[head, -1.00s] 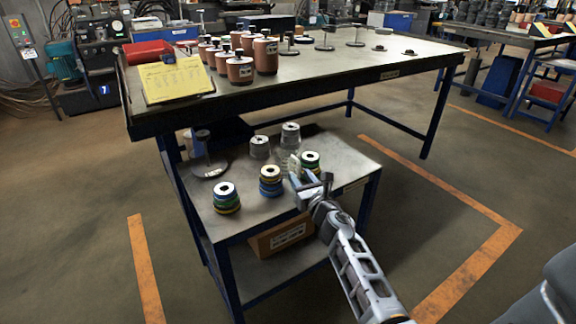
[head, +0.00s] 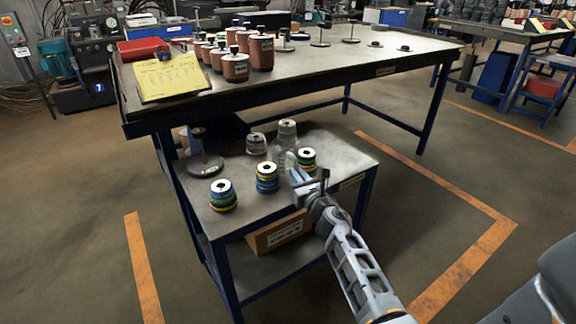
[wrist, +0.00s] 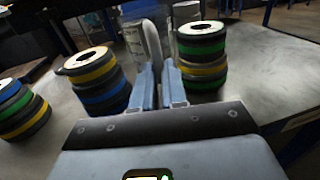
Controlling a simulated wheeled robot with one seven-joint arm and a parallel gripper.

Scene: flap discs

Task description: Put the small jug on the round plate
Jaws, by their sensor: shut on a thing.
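A small, pale, see-through thing (head: 289,162), which appears to be the small jug, is at the tips of my gripper (head: 295,173) over the small low table. In the wrist view my gripper (wrist: 160,82) has its blue-grey fingers close together, with a pale upright shape (wrist: 152,42) at their tips. The jug's outline is faint, and I cannot tell whether its base touches the table. A dark round disc (head: 207,169) with an upright post stands at the table's back left. I cannot tell whether it is the round plate; no other plate shows clearly.
Banded disc stacks stand close by: one left (head: 223,196), one in the middle (head: 267,178), one right (head: 306,158). Grey stacks (head: 257,145) stand behind. The large workbench (head: 330,68) rises beyond. The small table's right part (head: 345,160) is bare.

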